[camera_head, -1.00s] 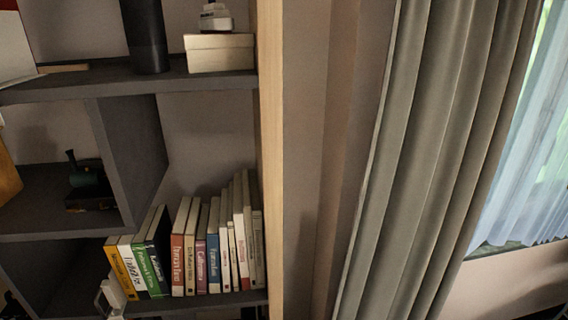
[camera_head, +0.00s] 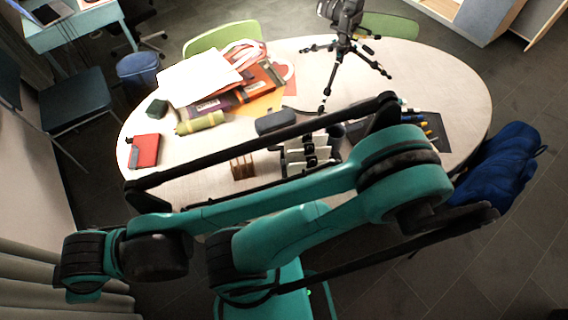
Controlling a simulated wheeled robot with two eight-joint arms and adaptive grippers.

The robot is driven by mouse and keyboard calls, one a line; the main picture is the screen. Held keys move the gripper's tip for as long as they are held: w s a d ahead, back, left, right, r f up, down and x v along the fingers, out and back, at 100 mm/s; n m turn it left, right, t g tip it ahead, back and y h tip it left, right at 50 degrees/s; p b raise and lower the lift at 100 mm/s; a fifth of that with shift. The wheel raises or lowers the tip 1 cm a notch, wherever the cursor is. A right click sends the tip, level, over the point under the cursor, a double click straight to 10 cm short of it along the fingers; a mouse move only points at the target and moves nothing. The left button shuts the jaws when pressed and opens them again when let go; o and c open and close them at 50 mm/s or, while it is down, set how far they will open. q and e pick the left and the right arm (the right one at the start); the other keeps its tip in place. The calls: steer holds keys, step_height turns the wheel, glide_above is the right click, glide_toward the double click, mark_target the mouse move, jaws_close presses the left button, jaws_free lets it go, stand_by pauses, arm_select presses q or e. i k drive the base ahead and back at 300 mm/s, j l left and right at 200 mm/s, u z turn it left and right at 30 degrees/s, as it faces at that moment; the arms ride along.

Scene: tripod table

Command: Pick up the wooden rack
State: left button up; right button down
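A small brown wooden rack (camera_head: 242,167) with upright slats stands near the front edge of the oval light-wood table (camera_head: 463,95), left of a dark holder with white pieces. Its lower part is close behind my teal and black arm links, which cross the view in front of the table. I can make out no fingertips of either gripper, so neither gripper is in view.
A black holder with white pieces (camera_head: 308,152) stands right of the rack. A red box (camera_head: 144,151), a grey case (camera_head: 275,122), a yellow-green roll (camera_head: 203,122) and a camera tripod (camera_head: 345,48) are on the table. A blue beanbag (camera_head: 500,165) lies right.

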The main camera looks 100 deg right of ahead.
mark_target(243, 166)
steer(key=k+z, duration=0.1)
steer(key=z, duration=2.8)
steer(key=k+l+u, duration=0.25)
steer(key=l, duration=0.15)
steer(key=k+l+u, duration=0.2)
steer(key=l, duration=0.25)
steer(key=k+l+u, duration=0.25)
steer(key=i+l, duration=0.1)
steer(key=l, duration=0.05)
